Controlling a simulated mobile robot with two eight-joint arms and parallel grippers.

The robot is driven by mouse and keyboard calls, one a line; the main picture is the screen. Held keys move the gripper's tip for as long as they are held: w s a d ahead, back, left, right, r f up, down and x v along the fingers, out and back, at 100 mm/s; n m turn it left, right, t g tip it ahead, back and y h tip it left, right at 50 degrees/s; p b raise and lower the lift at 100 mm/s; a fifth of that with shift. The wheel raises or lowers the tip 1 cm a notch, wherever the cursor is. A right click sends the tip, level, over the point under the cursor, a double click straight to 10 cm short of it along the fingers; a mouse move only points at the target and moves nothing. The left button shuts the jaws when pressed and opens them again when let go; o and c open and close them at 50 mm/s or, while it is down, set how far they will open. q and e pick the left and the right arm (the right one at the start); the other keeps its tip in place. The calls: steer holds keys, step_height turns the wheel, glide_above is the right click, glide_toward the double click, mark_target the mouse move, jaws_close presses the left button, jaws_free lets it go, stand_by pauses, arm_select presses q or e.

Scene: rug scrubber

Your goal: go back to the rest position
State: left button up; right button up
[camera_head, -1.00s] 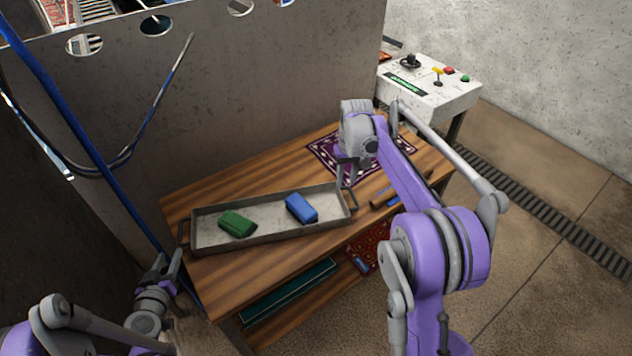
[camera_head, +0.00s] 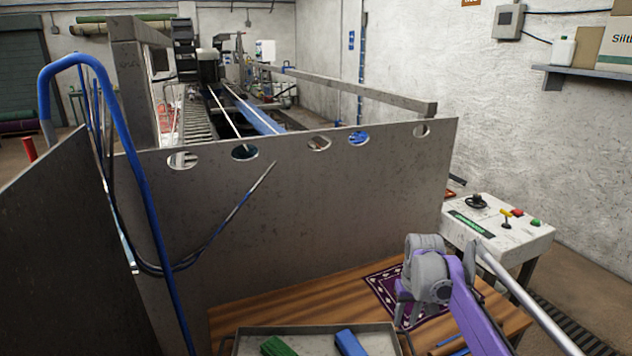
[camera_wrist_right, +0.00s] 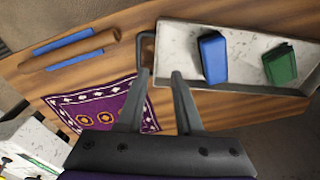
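My right gripper (camera_head: 406,312) hangs above the wooden table, between the purple patterned rug and the grey tray. In the right wrist view its two fingers (camera_wrist_right: 160,76) stand apart with nothing between them, so it is open and empty. The tray (camera_head: 300,330) sits at the bottom edge of the head view, partly cut off. It holds a green block (camera_head: 277,347) and a blue block (camera_head: 350,343); both also show in the wrist view, blue (camera_wrist_right: 212,58) and green (camera_wrist_right: 280,65). My left gripper is out of view.
The purple rug (camera_wrist_right: 100,105) and a wooden-handled tool with blue (camera_wrist_right: 75,48) lie on the table (camera_head: 270,303). A tall grey panel (camera_head: 300,220) stands behind it. A white control box (camera_head: 500,225) is at right.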

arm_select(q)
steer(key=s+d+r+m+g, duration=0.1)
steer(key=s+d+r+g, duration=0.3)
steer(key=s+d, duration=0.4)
arm_select(e)
steer(key=s+a+r+t, duration=0.1)
steer(key=s+a+r, duration=0.1)
steer(key=s, duration=0.6)
steer(key=s+a+r+t, duration=0.1)
steer(key=s+a, duration=0.1)
steer(key=s, duration=0.6)
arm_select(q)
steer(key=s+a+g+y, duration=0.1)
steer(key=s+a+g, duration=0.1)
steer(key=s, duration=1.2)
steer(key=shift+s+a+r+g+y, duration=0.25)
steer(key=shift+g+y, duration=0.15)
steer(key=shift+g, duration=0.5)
arm_select(e)
steer(key=s+a+f+t, duration=0.1)
steer(key=s+f, duration=0.2)
steer(key=s, duration=0.5)
steer(key=s+a+f+t, duration=0.1)
steer(key=s+f, duration=0.3)
steer(key=s, duration=0.3)
steer(key=shift+s+a+f+t, duration=0.2)
steer(key=shift+s+a+t, duration=0.1)
steer(key=shift+s+a, duration=0.1)
